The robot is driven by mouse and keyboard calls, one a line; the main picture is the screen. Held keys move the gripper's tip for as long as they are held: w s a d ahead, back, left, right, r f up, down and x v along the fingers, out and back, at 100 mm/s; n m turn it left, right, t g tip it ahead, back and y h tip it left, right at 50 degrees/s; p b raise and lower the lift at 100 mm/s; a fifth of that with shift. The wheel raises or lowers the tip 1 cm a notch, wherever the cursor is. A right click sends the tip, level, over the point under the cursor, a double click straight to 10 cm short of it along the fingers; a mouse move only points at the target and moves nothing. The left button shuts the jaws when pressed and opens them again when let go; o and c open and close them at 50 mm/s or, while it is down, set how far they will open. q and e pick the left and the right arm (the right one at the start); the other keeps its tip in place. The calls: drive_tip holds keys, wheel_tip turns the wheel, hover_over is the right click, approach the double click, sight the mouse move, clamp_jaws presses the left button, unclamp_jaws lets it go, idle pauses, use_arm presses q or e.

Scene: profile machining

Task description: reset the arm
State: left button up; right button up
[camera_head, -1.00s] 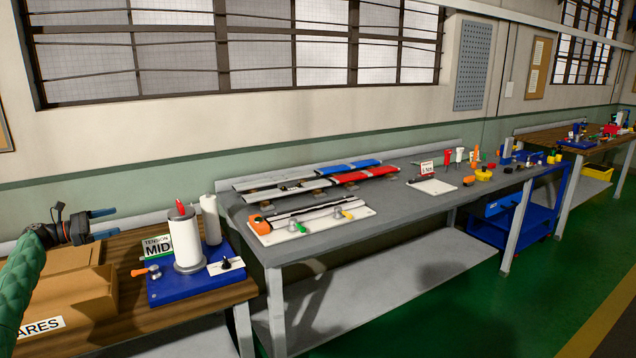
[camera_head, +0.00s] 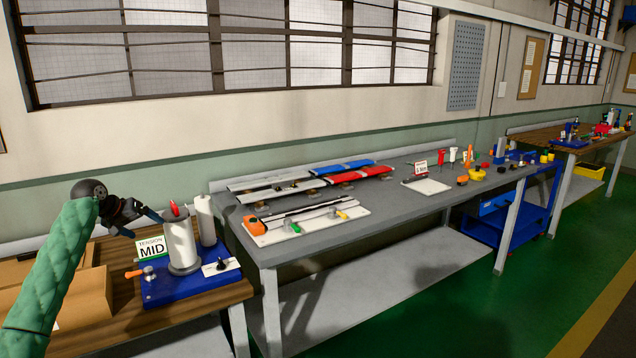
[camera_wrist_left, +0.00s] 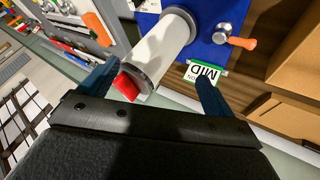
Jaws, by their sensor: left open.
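My left arm, in a green sleeve, comes in from the left in the head view. Its gripper (camera_head: 142,222) is above the wooden bench, just left of and behind the white roll with a red tip (camera_head: 181,243). In the left wrist view the two blue fingers (camera_wrist_left: 157,82) are spread apart with nothing held between them. There the white roll (camera_wrist_left: 164,45) and its red tip (camera_wrist_left: 126,86) show beyond the fingers, and the sign reading MID (camera_wrist_left: 207,74) shows by the right finger. My right gripper is not in view.
A blue base plate (camera_head: 187,288) carries the roll, a second white cylinder (camera_head: 205,220) and an orange-handled knob (camera_head: 135,273). Cardboard boxes (camera_head: 85,300) stand on the left. A grey table (camera_head: 330,240) with profiles and tools stands to the right; green floor lies in front.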

use_arm(q)
drive_tip(key=s+d+f+m+y, duration=0.3)
drive_tip(key=s+d+f, duration=0.6)
drive_tip(key=s+d, duration=0.15)
drive_tip(key=s+d+f+m+y, duration=0.2)
drive_tip(key=s+d+f+m, duration=0.1)
drive_tip(key=s+d+f, duration=0.75)
drive_tip(key=s+d+f+g, duration=0.2)
drive_tip(key=s+d+f, duration=0.3)
drive_tip(key=s, duration=0.9)
drive_tip(key=s+d+f+g+h, duration=0.1)
drive_tip(key=s+d+f, duration=0.5)
drive_tip(key=s+f, duration=0.6)
drive_tip(key=s+d+f+n+g+h, duration=0.1)
drive_tip(key=s+d+f+g, duration=0.2)
drive_tip(key=s, duration=1.3)
wheel_tip(320, 180, down, 5)
drive_tip(key=d, duration=0.2)
drive_tip(key=shift+d+f, duration=0.2)
drive_tip(key=shift+d, duration=0.1)
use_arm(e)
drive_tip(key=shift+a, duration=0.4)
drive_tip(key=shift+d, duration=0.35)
